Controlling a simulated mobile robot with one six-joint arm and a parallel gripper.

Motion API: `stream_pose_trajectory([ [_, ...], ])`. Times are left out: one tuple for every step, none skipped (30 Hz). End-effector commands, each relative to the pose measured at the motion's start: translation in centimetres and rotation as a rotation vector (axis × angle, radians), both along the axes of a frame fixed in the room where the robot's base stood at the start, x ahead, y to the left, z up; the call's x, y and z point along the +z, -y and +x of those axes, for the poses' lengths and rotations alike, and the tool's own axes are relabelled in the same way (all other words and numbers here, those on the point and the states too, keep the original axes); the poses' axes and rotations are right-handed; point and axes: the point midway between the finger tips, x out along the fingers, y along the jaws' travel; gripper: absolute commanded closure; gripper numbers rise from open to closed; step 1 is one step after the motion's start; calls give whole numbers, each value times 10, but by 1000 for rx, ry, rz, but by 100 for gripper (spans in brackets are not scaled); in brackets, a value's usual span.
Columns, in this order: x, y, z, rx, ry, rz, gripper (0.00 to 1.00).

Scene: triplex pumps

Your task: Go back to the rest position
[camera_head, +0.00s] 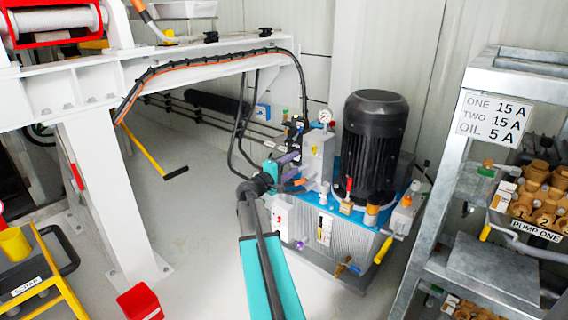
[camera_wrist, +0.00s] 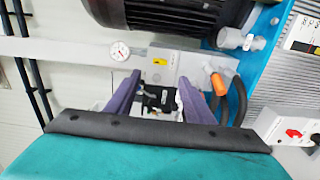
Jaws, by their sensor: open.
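My gripper (camera_head: 290,166) is in front of the valve block (camera_head: 318,152) of the hydraulic power unit. In the wrist view, the two purple fingers of my gripper (camera_wrist: 159,79) stand apart with a clear gap between them. A black valve part (camera_wrist: 158,98) shows behind the gap, and I see nothing held. Whether a fingertip touches the block cannot be told. My teal arm reaches up from the bottom of the head view.
A black motor (camera_head: 374,140) and pressure gauge (camera_head: 325,116) are close to my gripper. Black hoses (camera_head: 240,130) hang left of it. A white steel frame (camera_head: 100,190) stands left, a metal shelf (camera_head: 440,190) right. Open floor (camera_head: 190,230) lies between frame and unit.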

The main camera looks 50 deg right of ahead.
Motion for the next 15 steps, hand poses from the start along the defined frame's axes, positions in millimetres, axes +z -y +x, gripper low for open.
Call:
stream_pose_trajectory([
  [0, 0, 0, 0, 0, 0, 52],
  [0, 0, 0, 0, 0, 0, 52],
  [0, 0, 0, 0, 0, 0, 52],
  [0, 0, 0, 0, 0, 0, 52],
  [0, 0, 0, 0, 0, 0, 52],
  [1, 0, 0, 1, 0, 0, 52],
  [2, -1, 1, 2, 0, 0, 52],
  [3, -1, 2, 3, 0, 0, 52],
  [5, -3, 4, 6, 0, 0, 52],
  [7, -4, 6, 9, 0, 0, 52],
  [9, -6, 8, 12, 0, 1, 52],
  [11, -9, 12, 18, -1, 2, 52],
  [13, -12, 15, 24, -3, 3, 52],
  [13, -16, 19, 30, -6, 5, 52],
  [15, -21, 25, 39, -10, 7, 52],
])
